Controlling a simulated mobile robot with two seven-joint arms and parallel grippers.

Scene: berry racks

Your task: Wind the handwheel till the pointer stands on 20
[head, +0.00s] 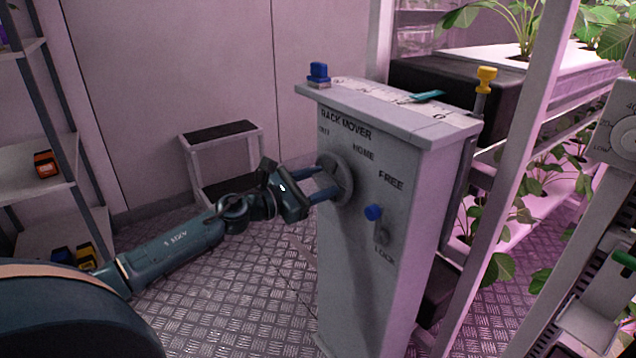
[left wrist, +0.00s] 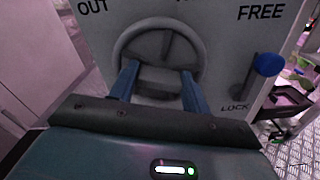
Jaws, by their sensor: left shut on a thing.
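The grey handwheel (head: 338,178) is on the front face of the grey rack mover cabinet (head: 365,250). My left gripper (head: 328,187) reaches it from the left, shut on the handwheel. In the left wrist view the blue fingers of the gripper (left wrist: 158,82) stand on either side of a part of the handwheel (left wrist: 160,42) at its lower middle. A scale with a teal pointer (head: 428,96) lies on the cabinet top; its numbers are too small to read. My right gripper is not in view.
A blue-knobbed lever (head: 373,212) sits right of the wheel, between FREE and LOCK. A yellow-topped pin (head: 486,80) stands behind the cabinet's right edge. A step stool (head: 222,150) stands behind my arm. Plant racks (head: 530,130) fill the right side.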

